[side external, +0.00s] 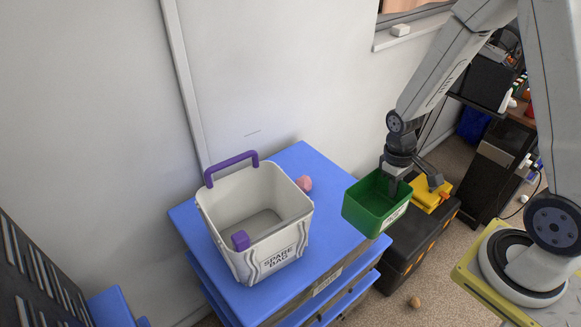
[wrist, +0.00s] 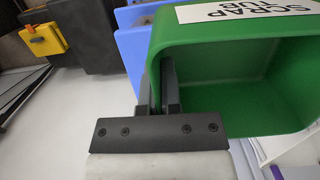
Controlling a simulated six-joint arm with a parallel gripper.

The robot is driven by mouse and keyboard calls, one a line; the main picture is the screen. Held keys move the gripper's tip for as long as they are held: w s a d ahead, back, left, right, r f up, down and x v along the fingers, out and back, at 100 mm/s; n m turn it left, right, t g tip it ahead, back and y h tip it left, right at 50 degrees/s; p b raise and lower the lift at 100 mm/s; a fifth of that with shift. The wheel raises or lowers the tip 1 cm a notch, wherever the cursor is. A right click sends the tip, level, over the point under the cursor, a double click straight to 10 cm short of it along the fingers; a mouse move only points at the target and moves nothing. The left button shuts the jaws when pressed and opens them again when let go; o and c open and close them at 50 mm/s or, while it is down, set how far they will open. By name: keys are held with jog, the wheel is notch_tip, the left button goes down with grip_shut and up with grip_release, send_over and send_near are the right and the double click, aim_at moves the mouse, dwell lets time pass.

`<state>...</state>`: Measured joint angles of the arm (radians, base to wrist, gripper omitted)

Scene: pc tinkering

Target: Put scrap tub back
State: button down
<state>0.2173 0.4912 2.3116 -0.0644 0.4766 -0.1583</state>
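The scrap tub (side external: 354,213) is a green open-topped box with a white label. In the wrist view the tub (wrist: 240,90) fills the right side, its label reading SCRAP TUB, and its visible inside looks empty. My gripper (side external: 393,188) is shut on one wall of the tub, with a finger on each side of that wall in the wrist view (wrist: 163,88). The tub appears held up by the right edge of the blue cabinet (side external: 312,160), its mouth facing up. I cannot tell the exact gap beneath it.
A black case (side external: 395,262) and yellow box (side external: 432,196) are at right.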

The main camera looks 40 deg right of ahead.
aim_at(379, 181)
jog(key=w, duration=0.1)
jog(key=w+f, duration=0.1)
jog(key=w, duration=0.1)
jog(key=w+f, duration=0.1)
jog(key=w, duration=0.1)
jog(key=shift+d+f, duration=0.15)
jog(key=shift+d, duration=0.25)
jog(key=shift+w+d+f, duration=0.25)
jog(key=shift+w+f, duration=0.95)
jog(key=shift+f, duration=0.15)
jog(key=shift+w+d+f, duration=0.2)
jog(key=shift+w+f, duration=0.95)
jog(key=shift+f, duration=0.2)
jog(key=shift+w+f, duration=0.25)
jog(key=shift+f, duration=1.6)
jog(key=shift+f, duration=0.1)
